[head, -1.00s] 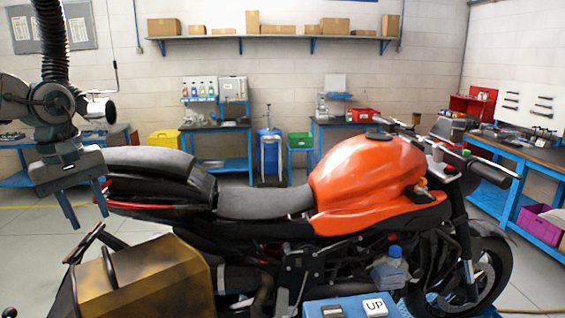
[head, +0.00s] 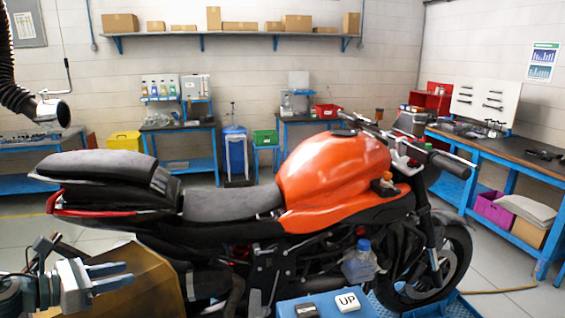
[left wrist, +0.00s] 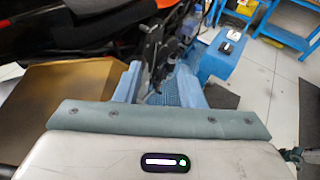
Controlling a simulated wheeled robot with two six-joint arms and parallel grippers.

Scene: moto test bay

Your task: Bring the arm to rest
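My left gripper (head: 128,275) is at the lower left of the head view, its two fingers pointing right. They are apart with nothing between them. It shows in front of a tan box-like case (head: 150,272) beside the motorcycle; I cannot tell whether it touches the case. In the left wrist view the fingers (left wrist: 158,76) stand apart, with the lower part of the bike beyond them. My right gripper is in neither view.
An orange motorcycle (head: 335,168) fills the middle. A blue control box with an UP button (head: 347,301) is at the bottom. A black ribbed hose with a metal nozzle (head: 54,112) hangs at upper left. Benches line the walls.

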